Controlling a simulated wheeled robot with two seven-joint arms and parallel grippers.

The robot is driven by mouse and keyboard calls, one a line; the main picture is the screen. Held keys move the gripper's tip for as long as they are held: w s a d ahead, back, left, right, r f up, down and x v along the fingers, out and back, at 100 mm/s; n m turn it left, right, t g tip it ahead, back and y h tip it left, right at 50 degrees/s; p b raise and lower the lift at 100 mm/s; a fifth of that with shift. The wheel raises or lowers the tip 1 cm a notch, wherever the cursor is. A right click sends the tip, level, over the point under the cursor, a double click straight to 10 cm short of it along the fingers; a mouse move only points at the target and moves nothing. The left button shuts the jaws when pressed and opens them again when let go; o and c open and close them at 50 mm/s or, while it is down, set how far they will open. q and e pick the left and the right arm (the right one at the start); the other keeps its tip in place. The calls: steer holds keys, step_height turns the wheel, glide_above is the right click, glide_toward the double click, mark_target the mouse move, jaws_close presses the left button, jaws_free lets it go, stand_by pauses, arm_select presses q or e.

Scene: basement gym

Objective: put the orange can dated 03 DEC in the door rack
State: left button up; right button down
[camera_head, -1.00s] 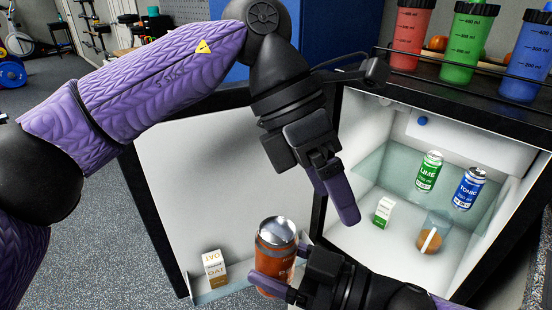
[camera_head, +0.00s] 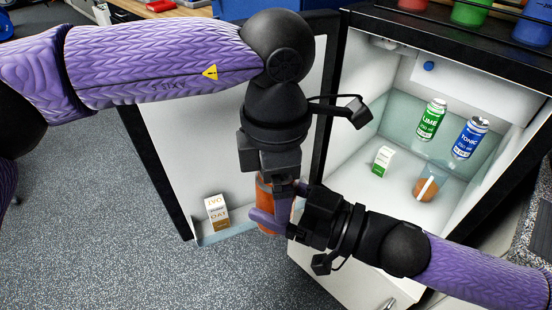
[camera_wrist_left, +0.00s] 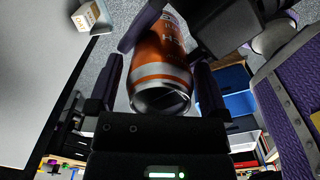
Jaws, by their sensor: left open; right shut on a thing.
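The orange can (camera_head: 265,192) is upright near the foot of the open fridge door, mostly hidden behind my grippers. My right gripper (camera_head: 270,218) is shut on it from the right side. My left gripper (camera_head: 275,195) points down over the can and is open. In the left wrist view the can (camera_wrist_left: 160,62) lies between the left fingers, its silvery end toward the camera. No date on it is legible. The door rack (camera_head: 222,236) is a clear low rail at the door's bottom. An oat carton (camera_head: 217,212) stands at its left part.
The open fridge at right holds a green lime can (camera_head: 431,119), a blue tonic can (camera_head: 470,138), a small green-white carton (camera_head: 382,161) and a glass container with brown contents (camera_head: 426,188). The rack right of the carton looks free.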

arm_select(q)
steer(key=c, duration=1.2)
jaws_close()
arm_select(e)
jaws_free()
steer(key=shift+d, duration=0.1)
